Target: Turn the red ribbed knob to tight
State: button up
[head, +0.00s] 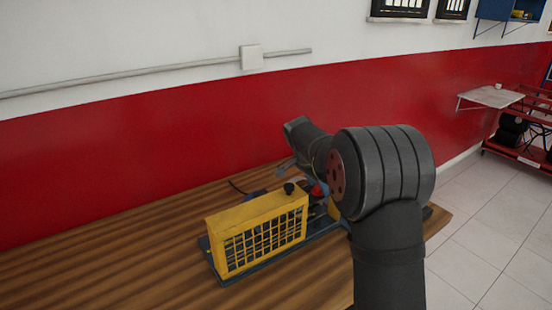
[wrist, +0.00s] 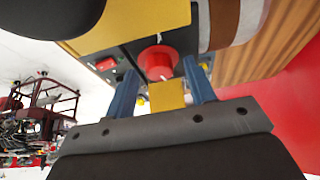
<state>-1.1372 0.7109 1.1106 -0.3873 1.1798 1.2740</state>
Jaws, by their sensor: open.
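The red knob (wrist: 158,60) shows in the wrist view on a dark panel of the engine trainer, with a small white mark on its face. Its ribs are too small to make out. My gripper (wrist: 161,78) is open, with its two blue fingers on either side of the knob's lower edge in the picture. Whether the fingers touch the knob I cannot tell. In the head view a bit of red (head: 319,189) shows beside the yellow guard, mostly hidden behind my arm. My gripper's fingertips cannot be made out there.
The yellow mesh guard (head: 257,233) of the trainer stands on the wooden table (head: 120,265), with a black cap (head: 289,188) behind it. A small red switch (wrist: 106,64) sits left of the knob in the wrist view. A red wall (head: 110,160) runs behind the table. The table's left is clear.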

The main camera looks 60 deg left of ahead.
jog(key=n+y, duration=0.1)
jog(key=n, duration=0.3)
jog(key=shift+d+n+y, duration=0.15)
jog(key=shift+n+y, duration=0.15)
jog(key=shift+y, duration=0.1)
jog(key=n+g+y, duration=0.1)
jog(key=n, duration=0.3)
jog(key=shift+w+d, duration=0.1)
jog(key=w+d+v, duration=0.1)
jog(key=v, duration=1.7)
jog(key=w+d+n+g+y, duration=0.2)
jog(key=w+n+g, duration=0.25)
jog(key=n, duration=0.45)
jog(key=w+x, duration=0.1)
jog(key=x, duration=0.9)
jog(key=s+v, duration=0.1)
jog(key=v, duration=0.9)
jog(key=s+r, duration=0.3)
jog(key=s, duration=1.7)
jog(key=shift+s+d+n+t, duration=0.3)
jog(key=shift+s+t, duration=0.1)
jog(key=shift+t, duration=0.05)
